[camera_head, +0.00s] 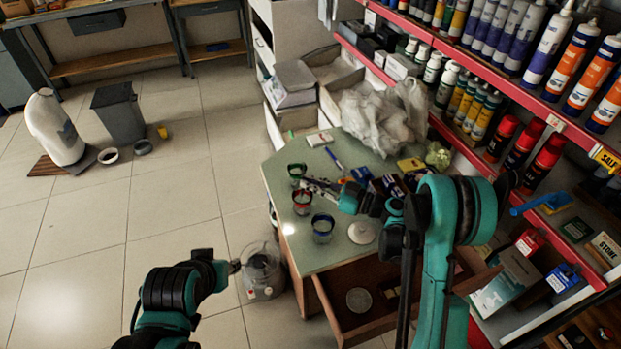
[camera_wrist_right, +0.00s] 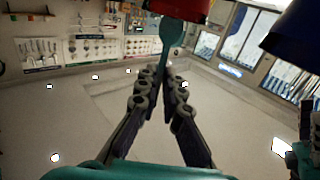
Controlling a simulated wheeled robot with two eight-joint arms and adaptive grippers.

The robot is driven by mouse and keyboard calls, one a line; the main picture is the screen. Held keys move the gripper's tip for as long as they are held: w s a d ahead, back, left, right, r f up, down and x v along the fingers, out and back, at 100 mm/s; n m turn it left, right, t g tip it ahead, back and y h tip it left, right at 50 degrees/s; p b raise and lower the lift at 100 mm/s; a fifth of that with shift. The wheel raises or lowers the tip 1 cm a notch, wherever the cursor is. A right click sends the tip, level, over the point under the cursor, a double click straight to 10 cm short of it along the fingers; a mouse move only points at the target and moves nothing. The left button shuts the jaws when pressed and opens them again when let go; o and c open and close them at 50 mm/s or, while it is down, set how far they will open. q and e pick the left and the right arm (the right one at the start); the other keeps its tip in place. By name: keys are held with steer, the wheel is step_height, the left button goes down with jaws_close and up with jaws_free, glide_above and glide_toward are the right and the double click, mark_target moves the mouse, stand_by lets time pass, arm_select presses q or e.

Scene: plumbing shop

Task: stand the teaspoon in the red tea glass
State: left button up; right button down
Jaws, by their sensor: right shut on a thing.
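The red tea glass (camera_head: 302,203) stands on the greenish table top, between a green-rimmed glass (camera_head: 297,172) and a blue-rimmed glass (camera_head: 322,229). My right gripper (camera_head: 318,187) is low over the table, just right of the red glass. In the right wrist view, its fingers (camera_wrist_right: 165,90) are shut on the teal teaspoon (camera_wrist_right: 171,38). The spoon's wide end overlaps a red surface (camera_wrist_right: 180,8), likely the red glass; I cannot tell whether it is inside or outside. My left gripper (camera_head: 228,267) is left of the table, its fingers unclear.
A white round saucer-like item (camera_head: 362,232) lies right of the blue glass. A pen (camera_head: 333,158), small boxes and a plastic bag (camera_head: 380,115) crowd the back. An open drawer (camera_head: 358,301) sticks out at the front. Red shelves with bottles stand at right.

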mark_target(302, 190)
steer(key=shift+f, duration=2.2)
steer(key=c, duration=1.6)
jaws_free()
steer(key=shift+r, duration=0.1)
step_height(302, 190, up, 10)
